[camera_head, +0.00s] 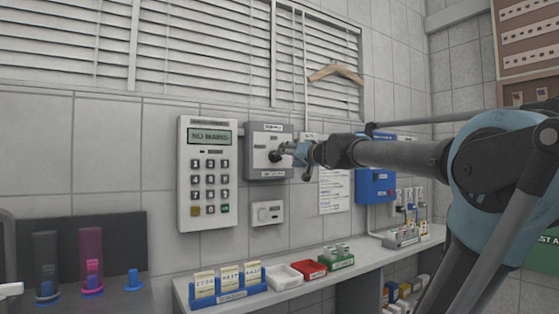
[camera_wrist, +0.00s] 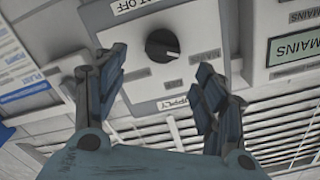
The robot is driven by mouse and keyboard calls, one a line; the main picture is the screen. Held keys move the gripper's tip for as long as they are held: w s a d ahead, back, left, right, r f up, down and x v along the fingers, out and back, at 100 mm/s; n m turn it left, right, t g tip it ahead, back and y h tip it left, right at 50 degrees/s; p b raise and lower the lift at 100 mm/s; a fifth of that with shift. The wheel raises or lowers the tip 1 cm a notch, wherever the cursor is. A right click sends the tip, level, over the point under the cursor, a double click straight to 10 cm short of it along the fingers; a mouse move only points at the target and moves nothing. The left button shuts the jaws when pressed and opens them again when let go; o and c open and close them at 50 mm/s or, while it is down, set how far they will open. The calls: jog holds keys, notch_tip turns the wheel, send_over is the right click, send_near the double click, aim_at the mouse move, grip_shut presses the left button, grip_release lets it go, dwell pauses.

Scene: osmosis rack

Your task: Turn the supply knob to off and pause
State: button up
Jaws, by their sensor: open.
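The supply knob (camera_wrist: 162,46) is a round black knob with a pale pointer mark, on a light plate of a grey wall box. The wrist view is turned, with the SUPPLY label (camera_wrist: 175,102) below the knob and a label ending in OFF (camera_wrist: 135,5) above it. The pointer mark faces right and slightly down, towards a small side label (camera_wrist: 205,56). My gripper (camera_wrist: 160,68) is open, its fingers on either side of the knob and apart from it. In the head view my gripper (camera_head: 290,153) is close to the knob (camera_head: 274,156), partly covering the box (camera_head: 262,130).
A keypad panel (camera_head: 207,175) reading NO MAINS hangs left of the box. A small switch box (camera_head: 267,213) is below, and a blue box (camera_head: 375,186) is to the right. The shelf (camera_head: 300,283) holds trays and a card rack (camera_head: 226,285).

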aim_at(276, 157)
jog(key=shift+x, duration=4.2)
jog(key=shift+c, duration=0.5)
jog(key=c, duration=0.9)
